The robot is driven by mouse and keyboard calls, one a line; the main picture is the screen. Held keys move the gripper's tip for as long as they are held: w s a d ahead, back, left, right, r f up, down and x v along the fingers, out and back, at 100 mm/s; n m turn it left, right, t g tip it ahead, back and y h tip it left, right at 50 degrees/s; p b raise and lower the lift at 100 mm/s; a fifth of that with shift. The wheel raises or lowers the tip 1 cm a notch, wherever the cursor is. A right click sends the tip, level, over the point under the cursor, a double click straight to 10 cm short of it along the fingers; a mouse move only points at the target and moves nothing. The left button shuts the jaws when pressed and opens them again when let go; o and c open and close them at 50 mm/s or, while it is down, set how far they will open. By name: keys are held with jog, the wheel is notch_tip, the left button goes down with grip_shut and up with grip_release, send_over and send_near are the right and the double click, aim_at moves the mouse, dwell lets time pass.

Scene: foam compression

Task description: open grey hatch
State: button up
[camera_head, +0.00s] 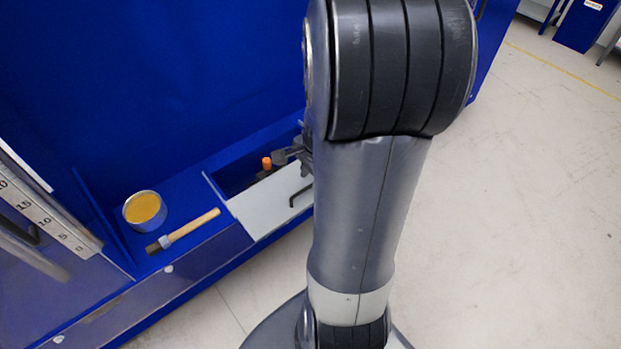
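The grey hatch (262,207) is a light grey panel on the front ledge of the blue machine, left of my arm. A black handle (300,194) is on its right part. A dark blue compartment (232,178) shows open behind the panel's upper edge. My gripper (284,158) is a small dark shape at the compartment's back right, above the hatch. My arm covers much of it and the hatch's right end. I cannot tell whether it touches the hatch or whether its fingers are open.
An orange-topped object (266,163) shows at the compartment. A round tin with yellow contents (145,209) and a wooden-handled brush or hammer (184,231) lie on the blue ledge at left. A ruler scale (45,219) is at far left. The floor (530,200) at right is clear.

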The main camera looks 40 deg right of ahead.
notch_tip(320, 180, up, 8)
jog(key=s, duration=0.1)
jog(key=shift+s+r+p, duration=0.2)
jog(key=shift+s+p, duration=0.15)
jog(key=f, duration=0.3)
jog(key=w+f, duration=0.1)
jog(key=f, duration=0.3)
jog(key=w+f+b, duration=0.1)
jog(key=f, duration=0.2)
jog(key=shift+f, duration=0.25)
jog(key=shift+w, duration=0.3)
jog(key=shift+a, duration=0.15)
